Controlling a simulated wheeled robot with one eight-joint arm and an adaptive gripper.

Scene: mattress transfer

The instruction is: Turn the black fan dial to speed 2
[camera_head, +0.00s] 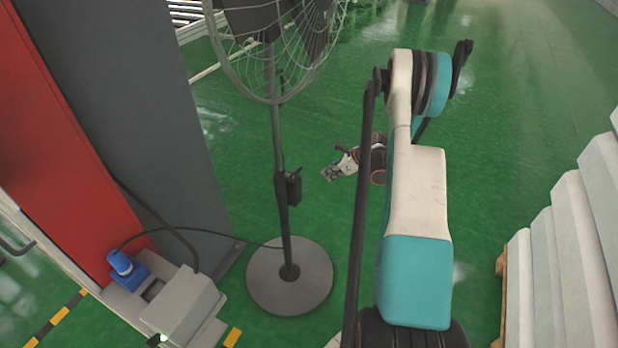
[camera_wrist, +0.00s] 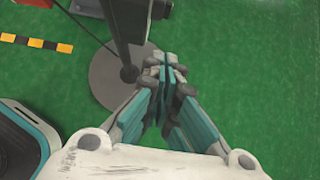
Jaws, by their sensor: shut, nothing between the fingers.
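A black pedestal fan stands on the green floor, with its caged head (camera_head: 272,35) at the top and a round grey base (camera_head: 262,280). A black control box (camera_head: 293,188) sits on its pole; the dial on it is too small to make out, so its setting cannot be told. In the wrist view, the dark pole and box (camera_wrist: 128,20) show at the top, left of my fingers. My gripper (camera_head: 328,174) is to the right of the box, apart from it. Its fingers (camera_wrist: 169,68) are closed together and empty.
A red and grey cabinet (camera_head: 165,130) stands left of the fan. A grey box (camera_head: 185,302) and a blue plug (camera_head: 124,265) lie at its foot, with a black cable to the fan. Stacked white mattresses (camera_head: 570,250) stand at the right. Floor between is clear.

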